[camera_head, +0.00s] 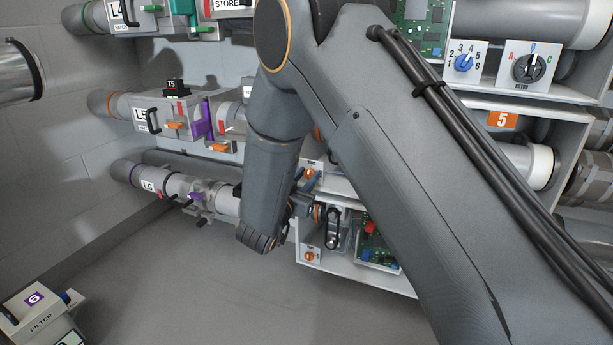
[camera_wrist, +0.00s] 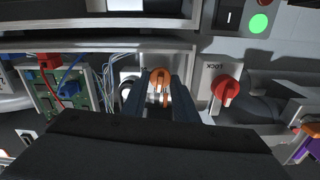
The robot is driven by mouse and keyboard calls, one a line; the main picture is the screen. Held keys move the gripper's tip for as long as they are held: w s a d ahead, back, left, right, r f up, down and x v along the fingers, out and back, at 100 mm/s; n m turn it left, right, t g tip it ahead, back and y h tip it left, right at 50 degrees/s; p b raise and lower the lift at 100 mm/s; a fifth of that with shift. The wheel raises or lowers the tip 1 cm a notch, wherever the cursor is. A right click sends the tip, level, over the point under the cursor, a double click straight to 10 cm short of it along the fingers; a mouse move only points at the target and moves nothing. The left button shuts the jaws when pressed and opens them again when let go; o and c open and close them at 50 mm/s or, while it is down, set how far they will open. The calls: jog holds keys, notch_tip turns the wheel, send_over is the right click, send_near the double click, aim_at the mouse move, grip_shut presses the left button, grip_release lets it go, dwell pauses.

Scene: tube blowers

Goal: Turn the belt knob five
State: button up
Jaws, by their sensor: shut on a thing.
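In the wrist view, an orange knob (camera_wrist: 160,76) sits between the two dark fingers of my gripper (camera_wrist: 160,88). The fingers are shut on the knob, one on each side. Its label cannot be read. In the head view, my arm crosses the middle and hides most of my gripper, which is near the low shelf with the circuit board. An orange sign (camera_head: 502,120) with a 5 hangs at the right.
Right of the held knob, a red knob (camera_wrist: 229,91) carries a LOCK label. A circuit board (camera_wrist: 62,88) with loose wires is on the left. A green round light (camera_wrist: 259,23) is at top right. Pipes and labelled units, including L6 (camera_head: 149,185), line the left wall.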

jog(key=m+p, duration=0.2)
jog(key=m, duration=0.1)
jog(key=m+p, duration=0.2)
jog(key=m, duration=0.3)
jog(key=shift+s+d, duration=0.1)
jog(key=m+p, duration=0.1)
jog(key=m, duration=0.3)
jog(key=shift+f, duration=0.1)
jog(key=shift+f+m+p, duration=0.15)
jog(key=shift+m+p, duration=0.35)
jog(key=shift+m, duration=1.7)
jog(key=o, duration=0.7)
jog(key=shift+o, duration=0.2)
jog(key=p+v, duration=0.2)
jog(key=v, duration=0.5)
jog(key=shift+s, duration=0.4)
